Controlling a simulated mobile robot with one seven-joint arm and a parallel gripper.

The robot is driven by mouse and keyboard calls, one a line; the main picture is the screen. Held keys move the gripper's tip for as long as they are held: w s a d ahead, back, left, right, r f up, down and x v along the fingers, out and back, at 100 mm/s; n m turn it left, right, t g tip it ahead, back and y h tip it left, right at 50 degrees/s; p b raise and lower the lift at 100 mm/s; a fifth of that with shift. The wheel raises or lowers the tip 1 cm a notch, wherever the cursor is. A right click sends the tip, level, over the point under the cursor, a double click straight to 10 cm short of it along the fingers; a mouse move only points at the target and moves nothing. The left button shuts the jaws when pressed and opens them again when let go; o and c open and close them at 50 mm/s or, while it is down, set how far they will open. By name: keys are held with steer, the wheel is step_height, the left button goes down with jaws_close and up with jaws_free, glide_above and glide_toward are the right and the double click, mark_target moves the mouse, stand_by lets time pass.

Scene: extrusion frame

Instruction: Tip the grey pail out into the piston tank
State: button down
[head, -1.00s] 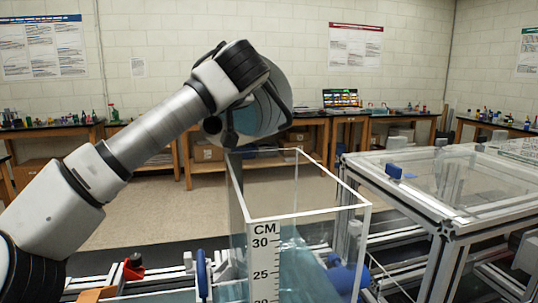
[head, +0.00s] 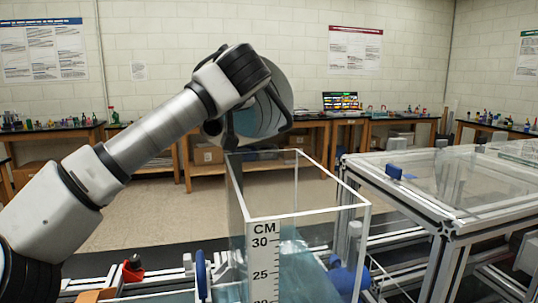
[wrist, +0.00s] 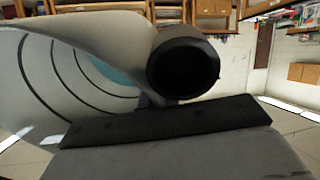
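The grey pail (head: 278,85) is held up in the air, tipped far over on its side. Its opening faces the camera and some bluish colour shows inside. In the wrist view the pail (wrist: 30,85) fills the left, with dark rings inside and a pale blue patch deep in it. My gripper (head: 230,132) appears shut on the pail; the fingertips are largely hidden. The clear piston tank (head: 265,262), with a CM scale, stands below and right of the pail. Bluish water shows low in it. The pail's lower side is near the tank's back left corner. No falling stream is visible.
A metal extrusion frame with a clear top (head: 440,185) stands right of the tank. A red-and-black part (head: 133,268) and a blue upright part (head: 201,275) sit at the front left. Benches with bottles and a laptop (head: 341,100) line the back wall.

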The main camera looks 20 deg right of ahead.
steer(key=shift+f+b, duration=0.1)
steer(key=shift+b, duration=0.25)
steer(key=shift+s, duration=0.1)
steer(key=shift+t, duration=0.3)
steer(key=shift+r, duration=0.2)
steer(key=shift+f, duration=0.2)
steer(key=shift+b, duration=0.4)
